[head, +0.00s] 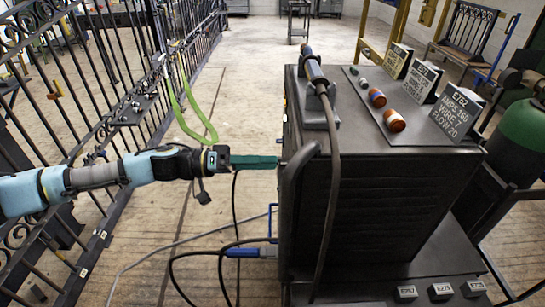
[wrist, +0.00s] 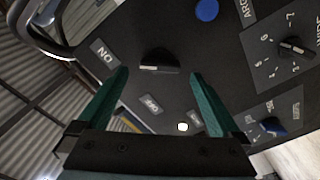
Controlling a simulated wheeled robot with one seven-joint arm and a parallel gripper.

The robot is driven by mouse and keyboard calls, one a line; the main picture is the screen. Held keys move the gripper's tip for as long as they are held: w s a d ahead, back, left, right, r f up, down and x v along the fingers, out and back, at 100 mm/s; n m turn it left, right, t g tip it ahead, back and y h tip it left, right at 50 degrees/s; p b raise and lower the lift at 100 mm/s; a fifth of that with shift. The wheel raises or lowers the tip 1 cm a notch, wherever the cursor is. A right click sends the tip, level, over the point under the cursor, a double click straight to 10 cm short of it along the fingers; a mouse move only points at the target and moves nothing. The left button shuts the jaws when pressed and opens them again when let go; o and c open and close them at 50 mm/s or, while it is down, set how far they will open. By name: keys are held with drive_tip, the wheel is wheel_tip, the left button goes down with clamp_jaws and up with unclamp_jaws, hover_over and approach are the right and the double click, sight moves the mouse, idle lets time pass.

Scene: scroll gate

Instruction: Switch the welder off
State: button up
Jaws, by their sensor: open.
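The welder (head: 390,170) is a dark box at the centre right in the head view. Its front panel faces my gripper and is hidden there. In the wrist view, a black rotary switch knob (wrist: 158,62) sits on that panel, its white mark at the left end, toward the ON label (wrist: 104,53). The OFF label (wrist: 152,104) is below the knob. My gripper (wrist: 159,75) is open, its green fingers on either side of the knob in the picture. Contact cannot be told. The head view shows my gripper (head: 254,162) close to the welder's left side.
A welder handle (head: 298,180) curves beside my fingertips. A torch (head: 318,75) with its cable lies on top, near orange cups (head: 394,120) and label cards. The panel has a lit lamp (wrist: 183,127) and a dial (wrist: 292,48). An iron gate (head: 120,80) stands left.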

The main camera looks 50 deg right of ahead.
drive_tip(key=shift+x, duration=0.95)
drive_tip(key=c, duration=1.4)
